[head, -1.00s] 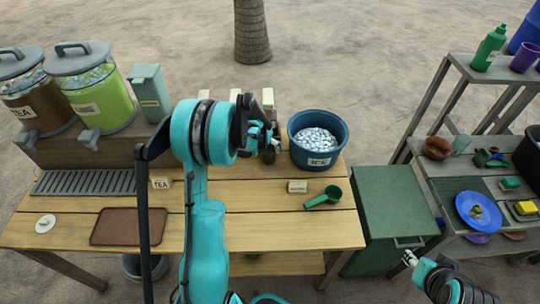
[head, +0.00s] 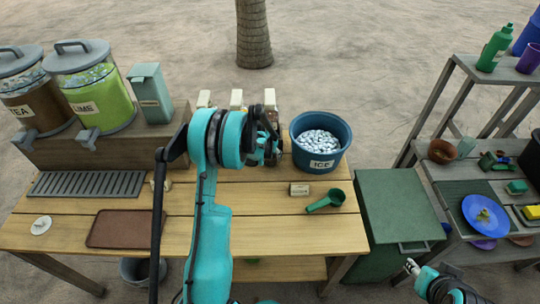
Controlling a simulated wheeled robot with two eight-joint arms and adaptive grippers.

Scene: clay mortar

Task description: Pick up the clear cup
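No clear cup can be made out for certain. A pale, see-through, cup-like thing (head: 466,147) stands on the right-hand shelf beside a brown bowl. My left arm reaches up over the wooden table, and its gripper (head: 272,152) is at the back of the table, just left of the blue ice bucket (head: 320,143). The fingers are dark and partly hidden by my wrist, so I cannot tell if they hold anything. My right gripper (head: 411,266) is low at the lower right, in front of the green bin and away from the shelf; its opening is too small to judge.
Several white-topped items (head: 237,98) stand in a row behind my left wrist. A green scoop (head: 326,201) and a small label block (head: 299,189) lie on the table. Tea and lime dispensers (head: 95,95) stand at the left. The table's front right is clear.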

